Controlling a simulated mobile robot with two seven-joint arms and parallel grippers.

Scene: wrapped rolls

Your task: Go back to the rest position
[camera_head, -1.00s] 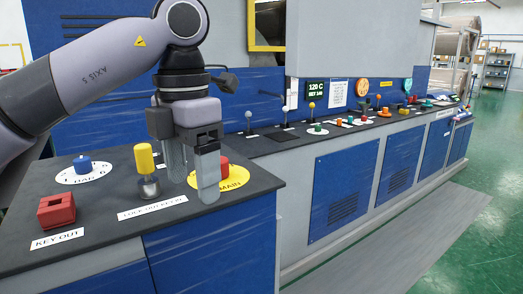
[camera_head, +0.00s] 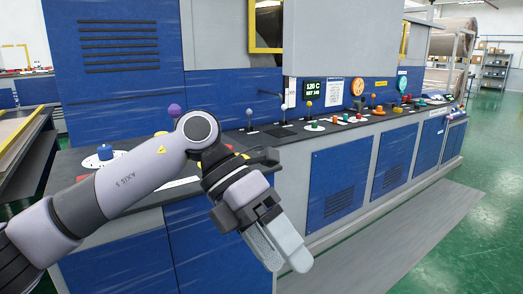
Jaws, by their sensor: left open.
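My left gripper (camera_head: 280,251) hangs in front of the blue cabinet front, below the dark counter's edge, pointing down and to the right. Its two fingers are apart with nothing between them. My left arm comes in from the lower left and crosses in front of the counter (camera_head: 66,167). My right gripper does not show.
On the counter, a blue knob (camera_head: 105,152) stands at the left and a purple ball-topped lever (camera_head: 174,110) behind my arm. Several knobs and levers line the counter to the right, near a display (camera_head: 314,89). Green floor (camera_head: 483,215) is open at the right.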

